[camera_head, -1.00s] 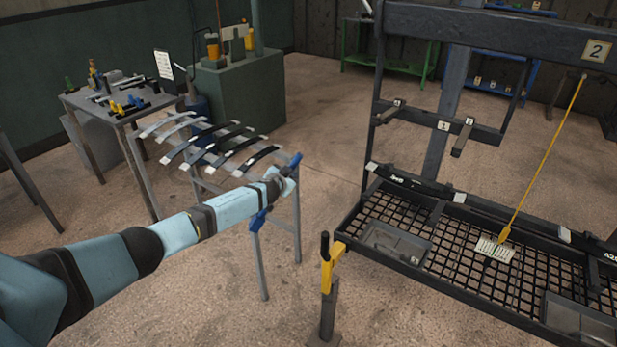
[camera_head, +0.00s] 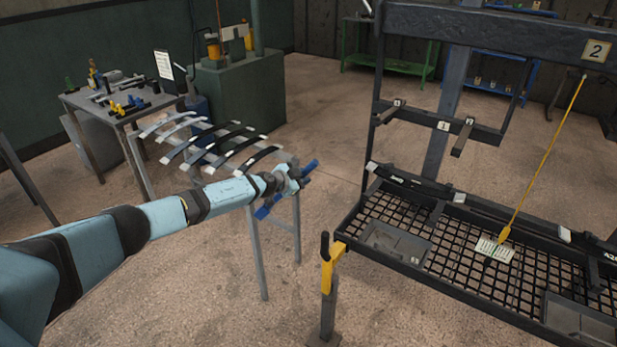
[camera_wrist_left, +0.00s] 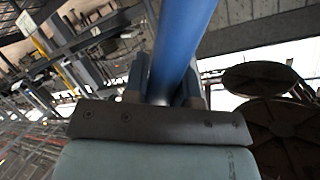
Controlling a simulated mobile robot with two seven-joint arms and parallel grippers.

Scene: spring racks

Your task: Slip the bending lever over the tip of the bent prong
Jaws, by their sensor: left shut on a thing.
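The bending lever is a blue bar (camera_head: 264,211); in the wrist view it runs up between the fingers (camera_wrist_left: 184,35). My left gripper (camera_head: 289,181) is shut on it near its middle, in front of the spring stand, with the lever slanting up to the right. Two prongs stick out from the crossbar of the dark rack: a left prong (camera_head: 388,114) and a right prong (camera_head: 461,141). The right one seems to slope down more, but I cannot tell for certain which is bent. The lever is left of both, apart from them. My right gripper is out of view.
A stand with several curved leaf springs (camera_head: 238,148) is just behind my left arm. A mesh shelf (camera_head: 375,208) with trays juts from the rack, and a yellow post (camera_head: 327,272) stands at its near corner. Open floor lies between stand and rack.

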